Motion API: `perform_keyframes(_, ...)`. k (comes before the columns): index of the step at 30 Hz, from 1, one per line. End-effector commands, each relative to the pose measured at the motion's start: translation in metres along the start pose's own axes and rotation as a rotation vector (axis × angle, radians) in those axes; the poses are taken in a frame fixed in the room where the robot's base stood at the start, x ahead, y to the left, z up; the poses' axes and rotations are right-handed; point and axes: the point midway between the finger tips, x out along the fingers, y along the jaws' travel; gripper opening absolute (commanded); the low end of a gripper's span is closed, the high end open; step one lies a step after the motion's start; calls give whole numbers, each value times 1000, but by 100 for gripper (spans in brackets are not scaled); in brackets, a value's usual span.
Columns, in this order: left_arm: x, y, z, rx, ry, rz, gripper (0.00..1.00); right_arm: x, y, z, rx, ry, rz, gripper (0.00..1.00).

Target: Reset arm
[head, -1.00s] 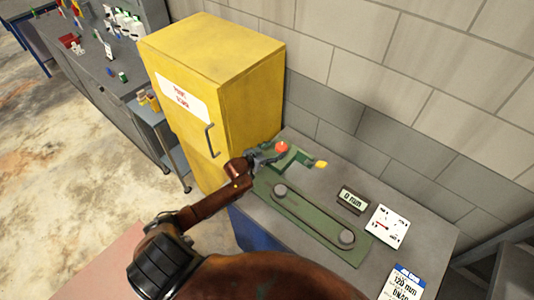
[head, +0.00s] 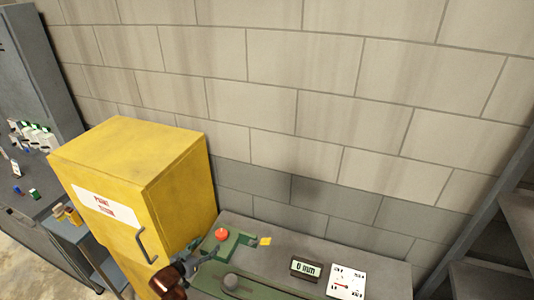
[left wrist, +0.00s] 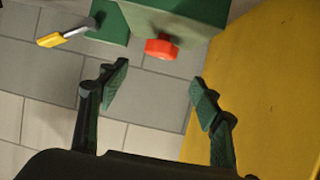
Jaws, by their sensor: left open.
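My left gripper (head: 196,262) is at the lower edge of the head view, beside a green fixture (head: 237,243) on the grey bench. Its two green-padded fingers are spread apart and empty in the left wrist view (left wrist: 158,92). A red knob (head: 222,234) on the fixture shows just beyond the fingers in the left wrist view (left wrist: 162,48); neither finger touches it there. A yellow-tipped lever (head: 265,241) sticks out from the fixture, and also shows at the upper left of the left wrist view (left wrist: 50,40). My right gripper is not in view.
A yellow cabinet (head: 170,170) with a door handle stands close left of the bench. A small display (head: 305,268) and a white dial gauge (head: 346,282) sit on the bench to the right. A block wall (head: 330,100) rises behind. Grey shelving stands at the right edge.

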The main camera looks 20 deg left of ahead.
Motion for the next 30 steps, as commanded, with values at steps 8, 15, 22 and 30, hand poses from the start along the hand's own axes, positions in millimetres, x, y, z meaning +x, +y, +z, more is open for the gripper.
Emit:
perform_keyframes(8,17,0,-1,-1,2,0,59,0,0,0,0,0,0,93)
perform_keyframes(15,61,0,-1,0,1,-1,59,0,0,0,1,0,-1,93)
perform_keyframes(22,102,0,-1,1,0,-1,59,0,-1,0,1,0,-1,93)
perform_keyframes(30,122,3,-1,-9,3,-16,59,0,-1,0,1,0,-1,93)
